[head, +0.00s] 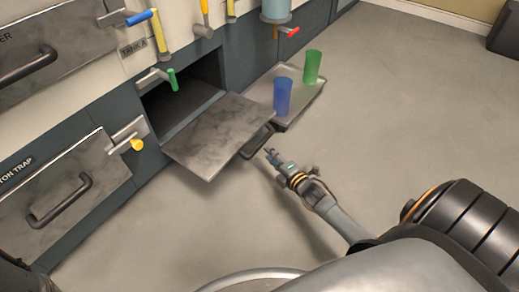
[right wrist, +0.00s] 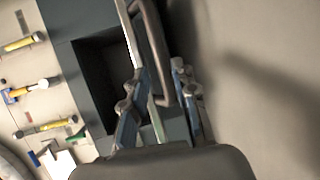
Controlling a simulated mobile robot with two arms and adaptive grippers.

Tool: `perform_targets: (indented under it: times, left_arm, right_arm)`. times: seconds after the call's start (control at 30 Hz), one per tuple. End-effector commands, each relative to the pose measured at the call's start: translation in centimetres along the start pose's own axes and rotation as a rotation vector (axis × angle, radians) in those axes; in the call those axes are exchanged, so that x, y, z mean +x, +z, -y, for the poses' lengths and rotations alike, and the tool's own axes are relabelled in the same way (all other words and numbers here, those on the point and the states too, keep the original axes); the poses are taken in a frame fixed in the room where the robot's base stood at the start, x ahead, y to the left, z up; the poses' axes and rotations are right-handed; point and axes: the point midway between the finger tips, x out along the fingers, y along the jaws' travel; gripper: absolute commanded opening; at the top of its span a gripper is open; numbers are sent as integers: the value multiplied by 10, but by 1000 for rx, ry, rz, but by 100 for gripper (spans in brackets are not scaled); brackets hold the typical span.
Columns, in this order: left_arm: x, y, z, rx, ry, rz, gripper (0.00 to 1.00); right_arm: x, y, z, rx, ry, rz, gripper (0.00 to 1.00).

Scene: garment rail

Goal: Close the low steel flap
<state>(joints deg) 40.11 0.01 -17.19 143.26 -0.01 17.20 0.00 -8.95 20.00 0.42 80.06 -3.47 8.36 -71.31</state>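The low steel flap (head: 222,130) stands open, sticking out from the dark opening (head: 180,98) in the cabinet front. Its dark bar handle (head: 257,141) is at the outer edge. In the right wrist view the flap shows nearly edge-on as a thin pale strip (right wrist: 134,50), with the handle (right wrist: 160,55) beside it and the opening (right wrist: 98,85) to the left. My right gripper (head: 269,154) is close to the handle on its outer side. Its fingers (right wrist: 157,98) are apart, with the handle lined up between them; contact cannot be made out. My left gripper is not in view.
A tray (head: 292,101) with a blue cup (head: 282,96) and a green cup (head: 312,67) lies just beyond the flap. A shut steel door (head: 60,192) is at the left. The floor at right is clear.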

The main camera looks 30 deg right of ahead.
Motion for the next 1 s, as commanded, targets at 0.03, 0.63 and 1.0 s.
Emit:
perform_targets:
  times: [0.03, 0.63, 1.0]
  left_arm:
    - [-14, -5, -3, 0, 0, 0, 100]
    - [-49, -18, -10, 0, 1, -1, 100]
    - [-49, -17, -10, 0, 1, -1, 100]
  right_arm:
    - [14, 0, 6, 0, 4, 0, 28]
    - [75, 0, 0, 0, 0, 0, 28]
    - [74, 0, 0, 1, 0, 0, 0]
